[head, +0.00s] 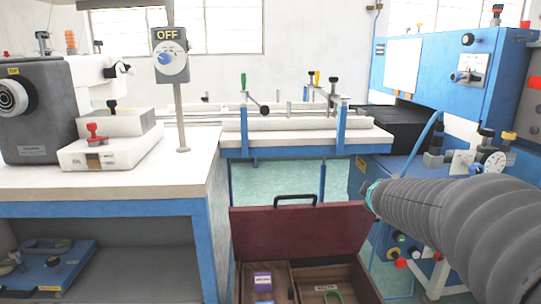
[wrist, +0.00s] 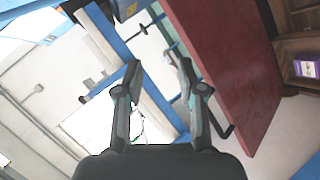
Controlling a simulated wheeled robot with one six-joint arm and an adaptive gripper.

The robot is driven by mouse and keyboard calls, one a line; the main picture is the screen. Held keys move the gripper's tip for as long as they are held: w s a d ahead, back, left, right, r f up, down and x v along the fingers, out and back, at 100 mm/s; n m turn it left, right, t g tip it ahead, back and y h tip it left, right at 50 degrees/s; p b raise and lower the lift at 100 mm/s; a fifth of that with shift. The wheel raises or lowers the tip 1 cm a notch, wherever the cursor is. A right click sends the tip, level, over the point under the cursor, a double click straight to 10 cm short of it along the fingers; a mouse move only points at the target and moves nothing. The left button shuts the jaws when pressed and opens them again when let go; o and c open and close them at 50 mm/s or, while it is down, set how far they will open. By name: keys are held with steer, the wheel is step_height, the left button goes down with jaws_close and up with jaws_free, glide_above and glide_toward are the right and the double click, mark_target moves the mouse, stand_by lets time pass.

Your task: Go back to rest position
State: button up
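My gripper (wrist: 160,68) shows in the wrist view with its two dark fingers spread apart and nothing between them. In the head view my grey ribbed arm comes in from the right, and its end lies by the right edge of the dark red lid (head: 300,232); the fingers are not clear there. The lid stands raised on an open box, with a black handle (head: 296,198) on its top edge. In the wrist view the lid (wrist: 225,60) is just right of the fingers; I cannot tell how close.
A white table (head: 110,185) with a machine (head: 40,112) and a switch reading OFF (head: 170,55) stands left. A blue machine (head: 440,75) stands right, close to my arm. A clamp bench (head: 300,140) stands behind.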

steer(key=s+f+m+g+h, duration=0.1)
steer(key=s+f+m+g, duration=0.25)
steer(key=s, duration=0.45)
steer(key=s+f+m+g+h, duration=0.15)
steer(key=s+m, duration=0.25)
steer(key=s, duration=0.4)
steer(key=s+a+f+m+y, duration=0.1)
steer(key=s+a+y, duration=0.1)
steer(key=s+a, duration=0.3)
steer(key=s+a+f+m+g+y, duration=0.1)
steer(key=s+a+f+y, duration=0.1)
steer(key=s+a, duration=0.4)
steer(key=s+y, duration=0.1)
steer(key=s, duration=0.4)
steer(key=shift+s+m+g, duration=0.3)
steer(key=shift+s+m, duration=0.05)
steer(key=shift+a+f+y, duration=0.1)
steer(key=shift+a+y, duration=0.15)
